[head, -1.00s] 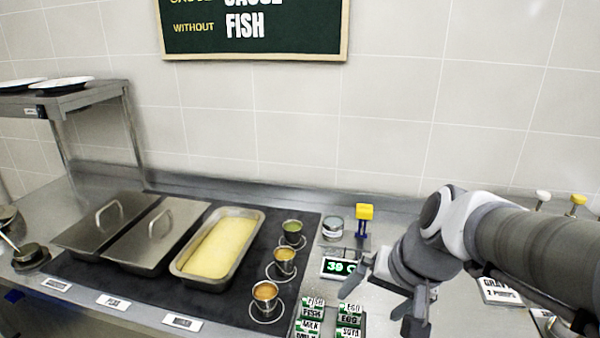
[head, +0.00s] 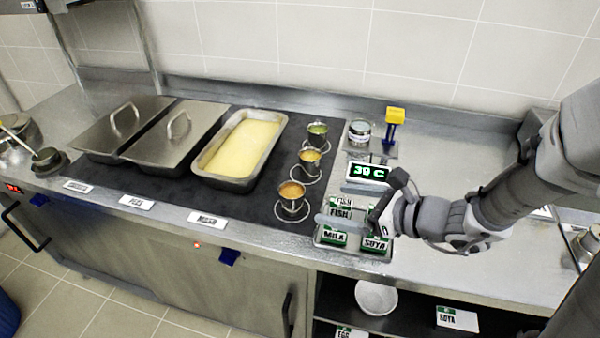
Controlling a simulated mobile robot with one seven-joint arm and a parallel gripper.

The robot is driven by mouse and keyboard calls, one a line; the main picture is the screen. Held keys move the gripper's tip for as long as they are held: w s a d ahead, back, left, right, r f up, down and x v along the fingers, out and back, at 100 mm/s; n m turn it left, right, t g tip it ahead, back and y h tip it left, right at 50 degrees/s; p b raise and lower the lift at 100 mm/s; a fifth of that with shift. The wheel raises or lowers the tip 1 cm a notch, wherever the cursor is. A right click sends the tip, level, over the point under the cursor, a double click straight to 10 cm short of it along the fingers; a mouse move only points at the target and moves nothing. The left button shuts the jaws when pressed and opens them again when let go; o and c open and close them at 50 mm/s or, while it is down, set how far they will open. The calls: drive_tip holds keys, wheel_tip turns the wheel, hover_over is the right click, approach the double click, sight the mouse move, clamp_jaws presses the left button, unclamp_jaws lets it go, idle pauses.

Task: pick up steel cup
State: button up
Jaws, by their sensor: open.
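Three small steel cups stand in a row on the dark counter mat, each on a ringed spot. The nearest steel cup (head: 291,198) holds orange sauce, the middle steel cup (head: 310,160) yellow-orange sauce, and the far steel cup (head: 317,134) green sauce. My gripper (head: 358,203) is open and empty. It is to the right of the nearest cup, apart from it, over the allergen label tray.
A tray of green labels (head: 335,238) lies under my gripper. Behind it are a temperature display (head: 368,172), a small round tin (head: 360,131) and a yellow-topped stand (head: 395,116). A pan of yellow food (head: 243,150) and lidded pans (head: 175,140) stand left of the cups.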

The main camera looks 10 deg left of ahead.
sight(284, 190)
drive_tip(key=shift+w+d+f+m+t, duration=0.1)
drive_tip(key=shift+w+m+t, duration=0.2)
drive_tip(key=shift+m, duration=0.1)
drive_tip(key=shift+w+f, duration=0.1)
drive_tip(key=shift+f, duration=0.05)
drive_tip(key=b+x, duration=0.4)
drive_tip(key=x, duration=1.3)
drive_tip(key=shift+c, duration=0.3)
drive_tip(key=c, duration=1.4)
